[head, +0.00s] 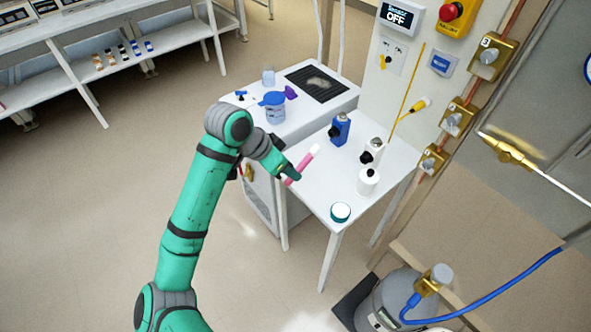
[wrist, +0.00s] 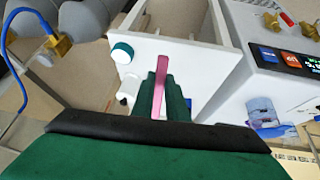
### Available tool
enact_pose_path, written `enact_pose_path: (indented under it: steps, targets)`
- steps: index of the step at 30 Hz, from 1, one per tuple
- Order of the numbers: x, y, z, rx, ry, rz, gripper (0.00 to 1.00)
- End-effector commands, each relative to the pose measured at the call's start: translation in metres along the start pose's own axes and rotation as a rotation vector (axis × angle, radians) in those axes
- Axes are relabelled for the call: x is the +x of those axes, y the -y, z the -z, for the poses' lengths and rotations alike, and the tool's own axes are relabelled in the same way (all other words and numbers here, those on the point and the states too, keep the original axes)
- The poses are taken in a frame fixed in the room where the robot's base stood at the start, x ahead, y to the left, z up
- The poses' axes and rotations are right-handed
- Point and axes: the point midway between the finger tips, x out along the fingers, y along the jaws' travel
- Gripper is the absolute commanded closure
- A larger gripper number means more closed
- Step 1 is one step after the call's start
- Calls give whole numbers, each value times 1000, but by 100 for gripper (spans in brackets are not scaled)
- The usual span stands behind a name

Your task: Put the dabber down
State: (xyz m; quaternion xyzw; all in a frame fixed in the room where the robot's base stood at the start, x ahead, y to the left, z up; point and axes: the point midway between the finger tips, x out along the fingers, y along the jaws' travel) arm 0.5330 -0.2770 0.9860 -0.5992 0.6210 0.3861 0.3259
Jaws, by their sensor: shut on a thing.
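The dabber is a slim pink stick (head: 304,162) with a white end, seen in the head view at the left side of the small white table (head: 310,192). My gripper (head: 291,175) is shut on it, and the dabber leans up and to the right. In the wrist view the pink dabber (wrist: 162,80) stands out between the green fingers of my gripper (wrist: 157,95), with the white table (wrist: 180,54) behind it. I cannot tell how far the dabber is above the table.
A white cabinet (head: 318,118) with a blue-lidded tub (head: 274,108) adjoins. A grey gas cylinder (head: 392,300) stands in front. The table's left middle looks clear.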

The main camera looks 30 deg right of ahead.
Motion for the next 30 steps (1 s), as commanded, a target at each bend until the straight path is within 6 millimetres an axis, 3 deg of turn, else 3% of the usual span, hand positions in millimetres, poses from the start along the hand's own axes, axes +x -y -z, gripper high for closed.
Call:
enact_pose_path:
  steps: [6, 13, 23, 30]
  targets:
    - [30, 38, 18, -1, 3, 0, 100]
    - [71, 64, 16, -2, 2, 0, 100]
    - [92, 78, 17, -1, 0, 1, 100]
    - [117, 82, 2, -2, 0, 1, 100]
